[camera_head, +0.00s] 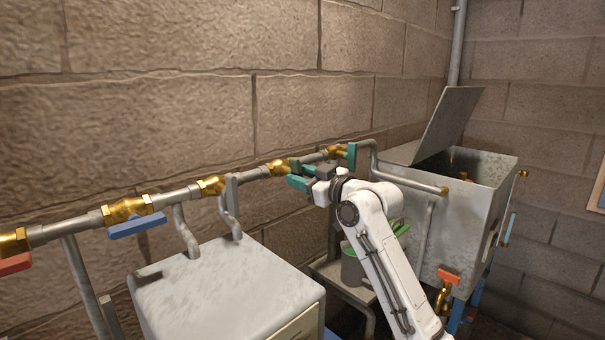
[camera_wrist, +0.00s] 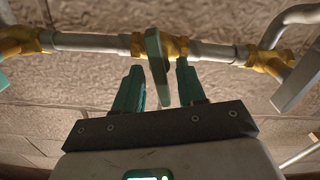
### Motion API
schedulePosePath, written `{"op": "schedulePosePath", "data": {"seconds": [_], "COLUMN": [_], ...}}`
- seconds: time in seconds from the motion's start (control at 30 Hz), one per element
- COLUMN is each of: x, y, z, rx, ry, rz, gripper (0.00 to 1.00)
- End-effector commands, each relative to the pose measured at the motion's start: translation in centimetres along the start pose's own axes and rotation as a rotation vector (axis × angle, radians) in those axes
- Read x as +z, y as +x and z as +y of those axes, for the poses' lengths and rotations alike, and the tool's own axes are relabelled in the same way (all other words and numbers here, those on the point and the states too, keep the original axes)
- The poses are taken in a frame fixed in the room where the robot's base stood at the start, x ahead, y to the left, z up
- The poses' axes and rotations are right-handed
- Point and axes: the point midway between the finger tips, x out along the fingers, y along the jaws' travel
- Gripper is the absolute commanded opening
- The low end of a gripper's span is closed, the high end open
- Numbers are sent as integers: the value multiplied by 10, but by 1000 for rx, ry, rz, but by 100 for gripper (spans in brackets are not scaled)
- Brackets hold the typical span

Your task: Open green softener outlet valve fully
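A flat green lever handle (camera_wrist: 157,65) sits on a brass valve (camera_wrist: 177,46) of the wall pipe. In the wrist view the handle lies crosswise to the pipe. My gripper (camera_wrist: 158,88) has green fingers and is open, one finger on each side of this handle, with small visible gaps. Contact is hard to judge from this angle. In the head view my gripper (camera_head: 298,175) is at the brass valve (camera_head: 279,167), and the handle is hard to tell apart from my fingers. No label shows which valve is the softener outlet.
Another valve with a green handle (camera_head: 351,156) is to the right on the same pipe. To the left are a grey handle (camera_head: 232,193), a blue one (camera_head: 137,226) and a red one (camera_head: 14,264). A grey box (camera_head: 225,285) stands below; an open metal tank (camera_head: 465,225) is at right.

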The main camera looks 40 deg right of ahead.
Motion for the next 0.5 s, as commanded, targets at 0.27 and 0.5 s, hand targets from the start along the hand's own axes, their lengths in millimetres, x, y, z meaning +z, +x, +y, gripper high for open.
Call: {"op": "schedulePosePath", "data": {"seconds": [0.27,0.5], "x": [0,0], "y": [2,2], "z": [0,0], "rx": [0,0], "ry": [0,0], "rz": [1,0], "gripper": [40,20]}}
